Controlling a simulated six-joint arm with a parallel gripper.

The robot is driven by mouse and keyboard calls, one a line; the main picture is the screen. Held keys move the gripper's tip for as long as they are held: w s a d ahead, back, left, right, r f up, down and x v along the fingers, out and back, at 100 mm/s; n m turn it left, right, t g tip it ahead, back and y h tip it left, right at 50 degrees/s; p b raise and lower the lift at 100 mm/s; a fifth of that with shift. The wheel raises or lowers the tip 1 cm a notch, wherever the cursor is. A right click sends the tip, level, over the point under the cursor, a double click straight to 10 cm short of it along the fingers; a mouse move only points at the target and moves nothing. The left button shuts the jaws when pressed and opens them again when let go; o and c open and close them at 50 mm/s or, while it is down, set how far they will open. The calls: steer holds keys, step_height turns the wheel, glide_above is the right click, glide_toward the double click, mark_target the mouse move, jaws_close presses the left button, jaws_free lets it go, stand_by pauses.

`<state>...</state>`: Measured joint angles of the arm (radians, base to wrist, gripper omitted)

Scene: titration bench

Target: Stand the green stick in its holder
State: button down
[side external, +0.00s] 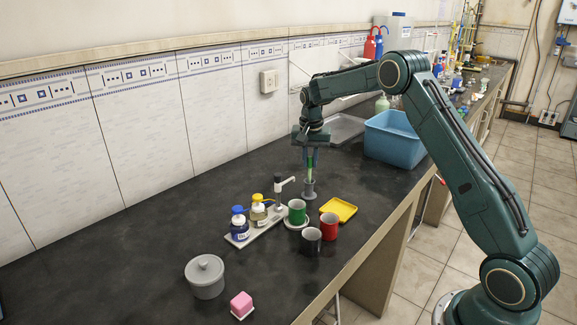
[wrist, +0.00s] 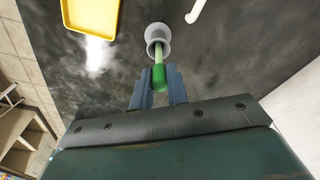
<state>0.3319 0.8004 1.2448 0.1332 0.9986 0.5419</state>
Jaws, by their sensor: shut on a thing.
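The green stick (side external: 310,160) hangs upright below my gripper (side external: 311,146), over the grey holder (side external: 309,190) on the dark bench. In the wrist view my gripper (wrist: 159,76) is shut on the thick dark green end of the stick (wrist: 159,74). The stick's thinner pale green part runs to the mouth of the grey holder (wrist: 157,36). Its lower end appears to be at or inside the opening. I cannot tell how deep it reaches.
Near the holder are a green mug (side external: 297,211), a red mug (side external: 329,227), a black mug (side external: 311,241) and a yellow tray (side external: 339,209). Bottles (side external: 239,224) stand on a rack with a white tap (side external: 284,185). A blue bin (side external: 394,141) is behind.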

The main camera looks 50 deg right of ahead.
steer(key=shift+f, duration=0.95)
stand_by(0.5)
steer(key=c, duration=0.9)
jaws_free()
steer(key=shift+r, duration=0.15)
steer(key=shift+r, duration=2.85)
